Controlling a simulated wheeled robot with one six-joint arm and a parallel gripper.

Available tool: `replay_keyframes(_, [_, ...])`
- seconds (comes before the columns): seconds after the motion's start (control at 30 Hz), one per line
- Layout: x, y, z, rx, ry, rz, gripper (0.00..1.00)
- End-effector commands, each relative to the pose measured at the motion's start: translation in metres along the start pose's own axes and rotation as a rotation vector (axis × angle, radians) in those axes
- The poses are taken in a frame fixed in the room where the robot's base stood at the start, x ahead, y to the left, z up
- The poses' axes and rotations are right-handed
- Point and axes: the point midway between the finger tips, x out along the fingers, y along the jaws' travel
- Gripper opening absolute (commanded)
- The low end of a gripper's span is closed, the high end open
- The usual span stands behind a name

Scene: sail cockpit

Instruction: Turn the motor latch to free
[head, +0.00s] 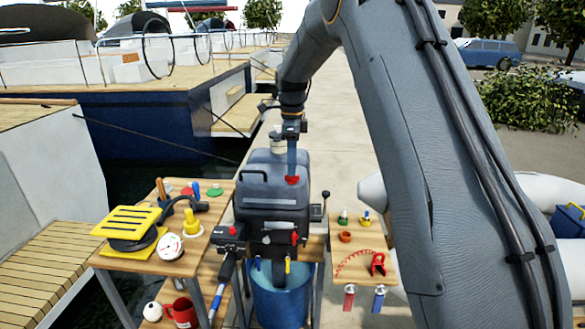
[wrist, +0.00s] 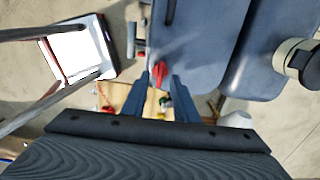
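The outboard motor (head: 272,200) has a dark grey-blue cowl and is upright above a blue tub (head: 280,300). A small red latch-like part (head: 292,180) shows on the cowl's front right; I take it for the motor latch. It also shows in the wrist view (wrist: 157,71) against the cowl. My gripper (head: 291,172) points down at it. In the wrist view my gripper's two fingers (wrist: 162,80) are apart, with the red part near and between their tips. I cannot tell whether they touch it. The gripper holds nothing visible.
A side table (head: 215,235) at left holds a yellow-topped reel (head: 130,225), a gauge (head: 169,247) and tools. A small shelf (head: 335,262) at right holds small pots and a red clamp-like piece (head: 377,263). A black-knobbed lever (head: 323,205) stands beside the motor.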

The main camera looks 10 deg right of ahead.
Motion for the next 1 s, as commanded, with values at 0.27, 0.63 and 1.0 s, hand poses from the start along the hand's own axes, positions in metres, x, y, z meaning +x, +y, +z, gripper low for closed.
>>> replay_keyframes(0.27, [0.024,0.000,0.000,-0.001,0.000,0.000,0.27])
replay_keyframes(0.63, [0.026,0.000,0.000,-0.002,0.000,-0.001,0.11])
replay_keyframes(1.0, [0.026,0.000,0.000,-0.015,0.000,-0.001,0.00])
